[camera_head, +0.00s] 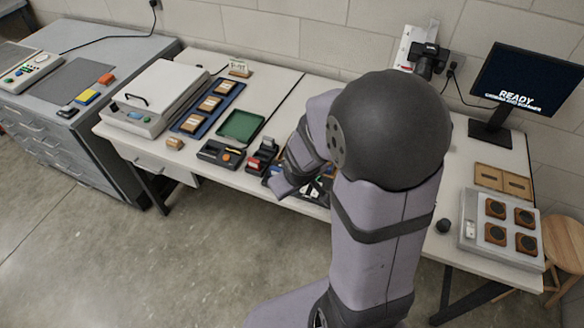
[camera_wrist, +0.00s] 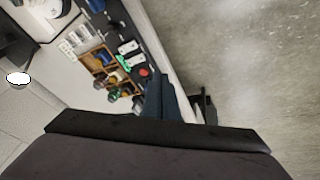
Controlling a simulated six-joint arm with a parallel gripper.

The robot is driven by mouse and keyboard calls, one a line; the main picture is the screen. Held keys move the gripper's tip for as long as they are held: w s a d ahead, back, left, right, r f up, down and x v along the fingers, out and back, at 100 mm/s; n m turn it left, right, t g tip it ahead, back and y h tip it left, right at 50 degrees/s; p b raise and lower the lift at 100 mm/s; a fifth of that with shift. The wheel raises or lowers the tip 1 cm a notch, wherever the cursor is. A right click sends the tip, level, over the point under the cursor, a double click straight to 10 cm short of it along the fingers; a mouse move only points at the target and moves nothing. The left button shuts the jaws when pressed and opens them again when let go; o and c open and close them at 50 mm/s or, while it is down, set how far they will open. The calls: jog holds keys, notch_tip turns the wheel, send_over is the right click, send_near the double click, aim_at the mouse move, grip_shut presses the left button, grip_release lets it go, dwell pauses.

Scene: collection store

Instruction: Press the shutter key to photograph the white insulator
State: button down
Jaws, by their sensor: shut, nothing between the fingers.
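My gripper (camera_wrist: 163,97) shows in the wrist view as dark blue fingers pressed together, with nothing between them. Its tips are near a dark panel (camera_wrist: 128,45) at the bench edge, which carries pale key-like pieces (camera_wrist: 130,47) and a red button (camera_wrist: 144,72). I cannot tell which of these is the shutter key, nor whether the fingers touch any. A black photo camera (camera_head: 428,58) stands at the back of the bench in the head view. I cannot pick out the white insulator for certain. My arm hides much of the bench middle.
The monitor (camera_head: 522,85) reads READY. A grey box with round dark pieces (camera_head: 468,222) stands at right. A green tray (camera_head: 241,125), a blue tray with boxes (camera_head: 190,124) and small devices (camera_head: 221,153) occupy the bench left of my arm. Dark and green knobs (camera_wrist: 113,95) stand near the panel.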

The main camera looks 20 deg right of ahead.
jog(key=w+d+f+n+t+y+p, duration=0.1)
jog(key=w+d+n+t+y, duration=0.3)
jog(key=w+n, duration=0.7)
jog(key=shift+w+d+f+n+y+p, duration=0.4)
jog(key=shift+d+f+n+y, duration=0.1)
jog(key=shift+d+f+y, duration=0.15)
jog(key=shift+f, duration=0.1)
notch_tip(320, 180, down, 7)
jog(key=b, duration=0.7)
jog(key=shift+f+b, duration=0.75)
jog(key=shift+f, duration=0.1)
jog(key=shift+f, duration=0.15)
dwell(0.8)
jog(key=shift+f, duration=0.3)
